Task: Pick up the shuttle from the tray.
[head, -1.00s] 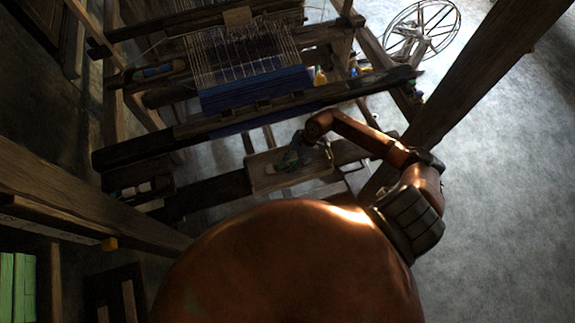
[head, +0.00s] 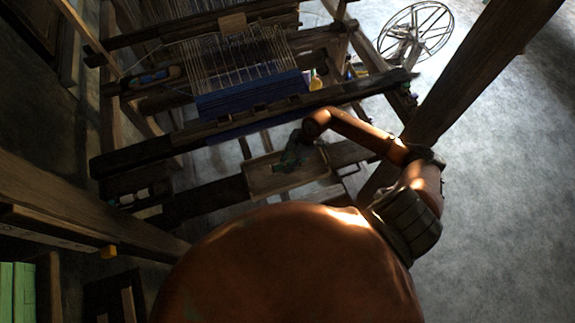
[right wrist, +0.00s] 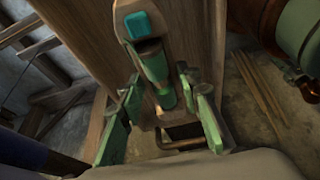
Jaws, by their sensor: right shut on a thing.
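The wooden tray (head: 262,186) lies below the loom's front beam in the head view. My right gripper (head: 288,160) reaches down over it, and its dark green fingers hide most of what they hold. I cannot tell whether the shuttle touches the tray. My left gripper is not in view.
The loom with blue cloth (head: 250,94) stands just behind the tray, its dark front beam (head: 215,127) close to my right arm. A thick slanted post (head: 470,85) rises right of the arm. A spoked wheel (head: 416,32) stands at the back. Floor at the right is clear.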

